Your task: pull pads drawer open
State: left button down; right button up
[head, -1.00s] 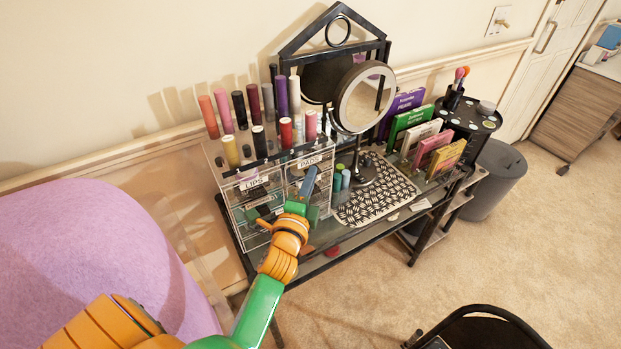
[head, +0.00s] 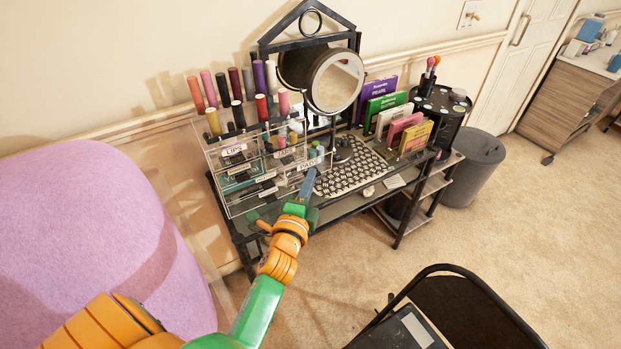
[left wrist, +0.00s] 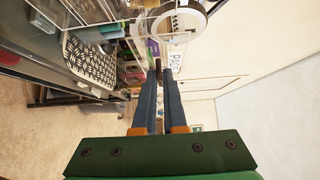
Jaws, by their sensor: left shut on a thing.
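The PADS drawer (head: 310,166) is a clear drawer on the right side of the acrylic organizer (head: 222,170). Its white label front stands out well forward of the organizer, so the drawer is open. The PADS label (left wrist: 177,58) also shows in the left wrist view, just beyond the fingertips. My left gripper (head: 309,176) is shut on the front of this drawer. Its two long blue fingers (left wrist: 159,74) are close together at the tips, and the grasped part is too small to make out. My right gripper is in neither view.
The LIPS drawer (head: 234,151) is left of it, with tubes standing on the organizer. A round mirror (head: 336,82), patterned mat (head: 352,172) and upright palettes (head: 392,118) stand to the right. A black chair (head: 450,315) is at front right; a purple seat (head: 95,240) is left.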

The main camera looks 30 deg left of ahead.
pick_arm(q)
jog(key=shift+w+a, duration=0.35)
jog(key=shift+a, duration=0.2)
jog(key=c, duration=1.3)
grip_release()
jog(key=shift+w+a+f, duration=0.15)
jog(key=shift+a, duration=0.1)
jog(key=o, duration=0.3)
jog(key=shift+d, duration=0.25)
jog(key=b+v, duration=0.1)
jog(key=v, duration=0.6)
jog(key=shift+s, duration=0.2)
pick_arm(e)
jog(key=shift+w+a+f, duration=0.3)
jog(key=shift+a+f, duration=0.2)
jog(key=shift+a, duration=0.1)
